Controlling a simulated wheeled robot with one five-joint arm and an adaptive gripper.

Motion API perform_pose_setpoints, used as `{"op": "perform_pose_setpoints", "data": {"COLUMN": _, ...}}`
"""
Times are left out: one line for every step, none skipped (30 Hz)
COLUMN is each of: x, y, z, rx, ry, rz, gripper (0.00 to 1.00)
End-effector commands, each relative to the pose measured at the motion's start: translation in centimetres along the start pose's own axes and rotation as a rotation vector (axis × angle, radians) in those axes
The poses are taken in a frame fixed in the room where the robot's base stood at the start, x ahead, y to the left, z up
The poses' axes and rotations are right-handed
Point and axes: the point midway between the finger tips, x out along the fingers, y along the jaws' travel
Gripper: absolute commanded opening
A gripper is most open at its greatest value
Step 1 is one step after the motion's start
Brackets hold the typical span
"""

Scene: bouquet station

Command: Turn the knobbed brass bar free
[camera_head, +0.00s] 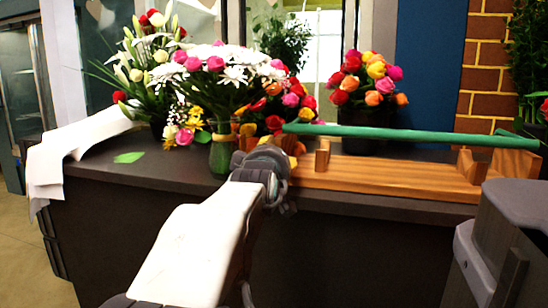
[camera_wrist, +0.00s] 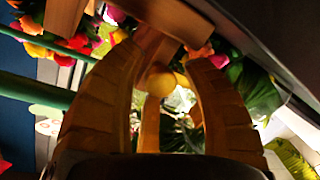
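My gripper (camera_wrist: 172,55) has yellow segmented fingers that stand apart, with background showing between them. A rounded yellow, brass-coloured knob (camera_wrist: 160,82) shows between the fingers in the wrist view; I cannot tell whether they touch it. The rest of the brass bar is hidden or not clear. A wooden piece crosses close beyond the fingertips. In the head view my gripper (camera_head: 272,148) is at the left end of a wooden stand (camera_head: 390,178), mostly hidden behind my wrist. A long green bar (camera_head: 410,135) lies across the stand's upright supports.
A green glass jar (camera_head: 222,155) stands just left of my wrist. Bouquets (camera_head: 225,75) crowd behind it, and a rose bouquet (camera_head: 367,80) stands behind the stand. White cloth (camera_head: 75,150) hangs over the left of the dark counter (camera_head: 150,172). A green leaf lies there.

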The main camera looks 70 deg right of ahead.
Motion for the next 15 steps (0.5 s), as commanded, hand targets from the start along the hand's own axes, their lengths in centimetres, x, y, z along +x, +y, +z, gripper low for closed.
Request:
{"op": "perform_pose_setpoints", "data": {"x": 0.0, "y": 0.0, "z": 0.0, "rx": 0.000, "ry": 0.000, "rz": 0.000, "gripper": 0.50}}
{"op": "perform_pose_setpoints", "data": {"x": 0.0, "y": 0.0, "z": 0.0, "rx": 0.000, "ry": 0.000, "rz": 0.000, "gripper": 0.53}}
{"op": "perform_pose_setpoints", "data": {"x": 0.0, "y": 0.0, "z": 0.0, "rx": 0.000, "ry": 0.000, "rz": 0.000, "gripper": 0.53}}
{"op": "perform_pose_setpoints", "data": {"x": 0.0, "y": 0.0, "z": 0.0, "rx": 0.001, "ry": 0.000, "rz": 0.000, "gripper": 0.53}}
{"op": "perform_pose_setpoints", "data": {"x": 0.0, "y": 0.0, "z": 0.0, "rx": 0.001, "ry": 0.000, "rz": 0.000, "gripper": 0.53}}
{"op": "perform_pose_setpoints", "data": {"x": 0.0, "y": 0.0, "z": 0.0, "rx": 0.001, "ry": 0.000, "rz": 0.000, "gripper": 0.53}}
{"op": "perform_pose_setpoints", "data": {"x": 0.0, "y": 0.0, "z": 0.0, "rx": 0.001, "ry": 0.000, "rz": 0.000, "gripper": 0.53}}
{"op": "perform_pose_setpoints", "data": {"x": 0.0, "y": 0.0, "z": 0.0, "rx": 0.001, "ry": 0.000, "rz": 0.000, "gripper": 0.53}}
{"op": "perform_pose_setpoints", "data": {"x": -0.1, "y": 0.0, "z": 0.0, "rx": 0.001, "ry": 0.001, "rz": 0.000, "gripper": 0.53}}
{"op": "perform_pose_setpoints", "data": {"x": -0.1, "y": 0.0, "z": 0.0, "rx": 0.001, "ry": 0.001, "rz": 0.000, "gripper": 0.53}}
{"op": "perform_pose_setpoints", "data": {"x": -0.2, "y": 0.0, "z": 0.0, "rx": 0.001, "ry": 0.001, "rz": 0.000, "gripper": 0.53}}
{"op": "perform_pose_setpoints", "data": {"x": -0.4, "y": 0.0, "z": -0.1, "rx": 0.001, "ry": 0.001, "rz": 0.001, "gripper": 0.53}}
{"op": "perform_pose_setpoints", "data": {"x": -0.6, "y": 0.1, "z": -0.1, "rx": 0.001, "ry": 0.002, "rz": 0.001, "gripper": 0.53}}
{"op": "perform_pose_setpoints", "data": {"x": -0.8, "y": 0.1, "z": -0.1, "rx": 0.001, "ry": 0.002, "rz": 0.002, "gripper": 0.53}}
{"op": "perform_pose_setpoints", "data": {"x": -1.2, "y": 0.1, "z": -0.1, "rx": 0.001, "ry": 0.002, "rz": 0.002, "gripper": 0.53}}
